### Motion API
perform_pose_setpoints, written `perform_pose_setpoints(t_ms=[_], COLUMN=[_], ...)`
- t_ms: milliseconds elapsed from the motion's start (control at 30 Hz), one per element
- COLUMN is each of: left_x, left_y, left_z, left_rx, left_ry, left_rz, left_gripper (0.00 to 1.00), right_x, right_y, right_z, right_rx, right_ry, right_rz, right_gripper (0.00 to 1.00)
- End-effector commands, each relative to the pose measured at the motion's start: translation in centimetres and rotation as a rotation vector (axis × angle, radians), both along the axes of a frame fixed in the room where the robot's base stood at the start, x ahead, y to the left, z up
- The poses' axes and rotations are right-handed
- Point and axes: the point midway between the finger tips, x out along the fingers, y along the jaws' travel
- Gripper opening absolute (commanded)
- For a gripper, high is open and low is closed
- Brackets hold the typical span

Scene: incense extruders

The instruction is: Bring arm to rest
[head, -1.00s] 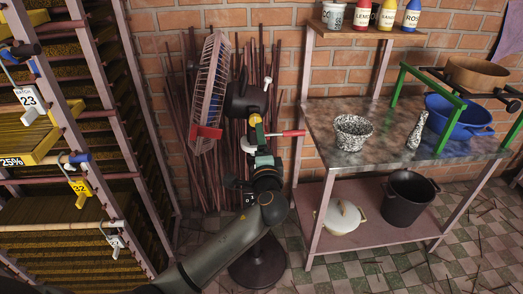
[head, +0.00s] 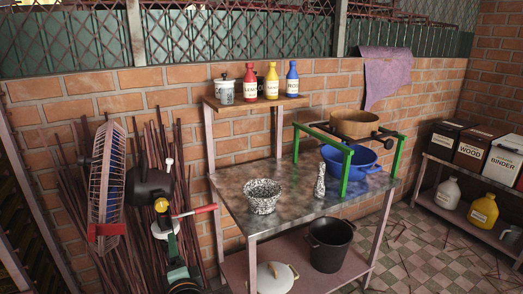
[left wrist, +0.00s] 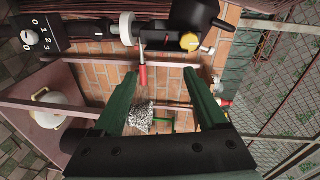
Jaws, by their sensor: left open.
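My left gripper (head: 176,262) shows at the bottom left of the head view, low in front of the black standing fan (head: 150,186) and partly cut off by the frame edge. In the left wrist view its two dark green fingers (left wrist: 161,88) are spread apart with nothing held between them. Beyond the fingertips is a red handle (left wrist: 143,78); it shows in the head view too (head: 204,209). I cannot tell how far the fingertips are from it. My right gripper is in neither view.
A metal-topped table (head: 285,205) stands right of the fan, bearing a speckled pot (head: 262,196), a blue pot (head: 352,161) and a green frame (head: 346,175). Bottles stand on its upper shelf (head: 250,102). A second shelf (head: 440,213) is at far right.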

Motion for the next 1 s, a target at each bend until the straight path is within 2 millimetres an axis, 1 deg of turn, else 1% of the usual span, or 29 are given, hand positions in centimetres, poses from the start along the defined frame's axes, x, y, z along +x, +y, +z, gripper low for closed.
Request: perform_pose_setpoints(t_ms=[33,67,100,133,167,200,267,300,367,400,500,600,633,700,767,1000], left_x=[-1.2,-1.9,-3.3,-4.4,-5.7,-7.5,-10.4,-12.4,-15.5,-17.5,-21.7,-24.7,-25.4,-26.4,-27.0,-27.1], left_y=[-0.5,-1.0,-1.6,-2.2,-2.7,-3.4,-4.5,-5.1,-6.0,-6.4,-7.1,-7.3,-7.4,-7.4,-7.4,-7.4], left_z=[-2.9,-4.8,-7.3,-9.2,-10.9,-13.1,-15.9,-17.4,-19.3,-20.2,-21.7,-22.3,-22.4,-22.5,-22.5,-22.5], left_rx=[-0.075,-0.130,-0.215,-0.286,-0.357,-0.456,-0.607,-0.709,-0.858,-0.953,-1.160,-1.308,-1.339,-1.394,-1.420,-1.428], left_ry=[0.056,0.086,0.129,0.160,0.190,0.225,0.271,0.295,0.325,0.337,0.350,0.342,0.340,0.330,0.326,0.324], left_rz=[-0.035,-0.057,-0.088,-0.108,-0.124,-0.140,-0.150,-0.150,-0.135,-0.118,-0.063,-0.008,0.006,0.032,0.044,0.047], left_gripper=[0.75,0.75,0.75,0.75,0.75,0.75,0.75,0.75,0.75,0.75,0.75,0.75,0.75,0.75,0.75,0.75], right_x=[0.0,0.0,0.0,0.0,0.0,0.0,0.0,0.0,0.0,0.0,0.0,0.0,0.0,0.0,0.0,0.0], right_y=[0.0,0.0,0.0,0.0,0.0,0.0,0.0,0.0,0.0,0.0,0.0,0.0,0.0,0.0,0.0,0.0], right_z=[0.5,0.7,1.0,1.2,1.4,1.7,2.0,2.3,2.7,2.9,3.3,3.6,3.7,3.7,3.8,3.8], right_rx=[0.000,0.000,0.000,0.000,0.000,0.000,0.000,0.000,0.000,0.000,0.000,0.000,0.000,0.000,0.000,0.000], right_ry=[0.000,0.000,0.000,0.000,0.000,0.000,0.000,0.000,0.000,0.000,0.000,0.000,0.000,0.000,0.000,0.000], right_rz=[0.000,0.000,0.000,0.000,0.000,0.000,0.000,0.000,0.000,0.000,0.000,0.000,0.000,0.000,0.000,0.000], right_gripper=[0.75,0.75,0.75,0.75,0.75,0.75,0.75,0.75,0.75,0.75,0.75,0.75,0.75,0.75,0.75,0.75])
